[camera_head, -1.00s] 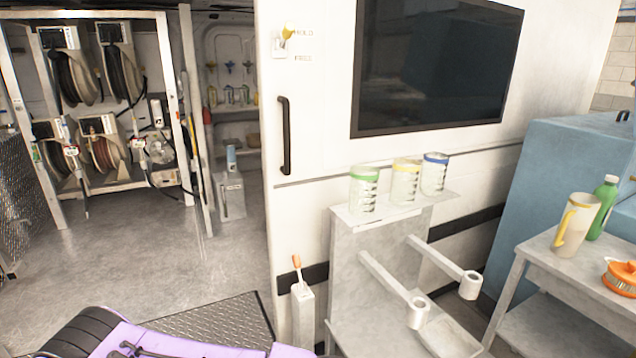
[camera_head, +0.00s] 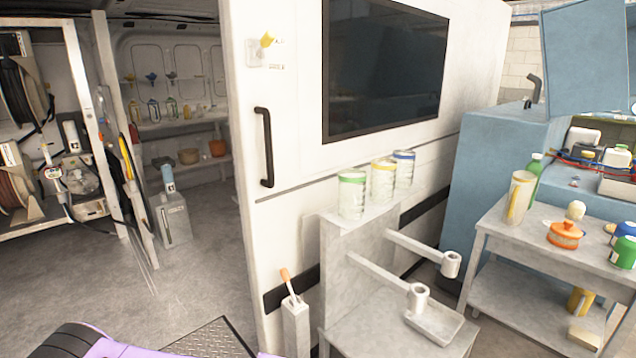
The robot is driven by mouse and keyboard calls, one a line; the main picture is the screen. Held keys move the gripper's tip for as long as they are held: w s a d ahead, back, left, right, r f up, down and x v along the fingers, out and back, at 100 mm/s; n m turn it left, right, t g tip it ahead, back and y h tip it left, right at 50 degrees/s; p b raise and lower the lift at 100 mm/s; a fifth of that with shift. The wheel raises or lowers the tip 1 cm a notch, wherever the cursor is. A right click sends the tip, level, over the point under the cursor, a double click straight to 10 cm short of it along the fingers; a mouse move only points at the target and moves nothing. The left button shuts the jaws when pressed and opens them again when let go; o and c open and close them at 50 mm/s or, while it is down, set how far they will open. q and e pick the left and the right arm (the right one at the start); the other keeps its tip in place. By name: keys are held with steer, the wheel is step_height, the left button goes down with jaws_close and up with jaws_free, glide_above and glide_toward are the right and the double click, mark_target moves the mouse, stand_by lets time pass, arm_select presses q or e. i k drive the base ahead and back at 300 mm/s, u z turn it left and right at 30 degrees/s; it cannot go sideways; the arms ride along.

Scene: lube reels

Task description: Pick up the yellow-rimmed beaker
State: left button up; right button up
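The yellow-rimmed beaker (camera_head: 383,181) is a clear cylinder with a yellow band at its top. It stands upright on the narrow ledge of a grey stand (camera_head: 345,248), against the white wall. A green-rimmed beaker (camera_head: 351,197) stands to its left and nearer, and a blue-rimmed beaker (camera_head: 404,171) to its right and farther back. The green one is close to it and the blue one slightly overlaps it in view. Neither of my grippers is in view.
Two arms with cup-like ends (camera_head: 418,297) stick out from the stand. A grey table (camera_head: 503,225) at right holds a tall pitcher (camera_head: 519,197), a green bottle and an orange container (camera_head: 565,234). A post with an orange-handled lever (camera_head: 288,284) stands left of the stand. Open floor lies left.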

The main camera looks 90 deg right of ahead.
mark_target(383, 170)
steer(key=z, duration=3.8)
steer(key=i, duration=0.3)
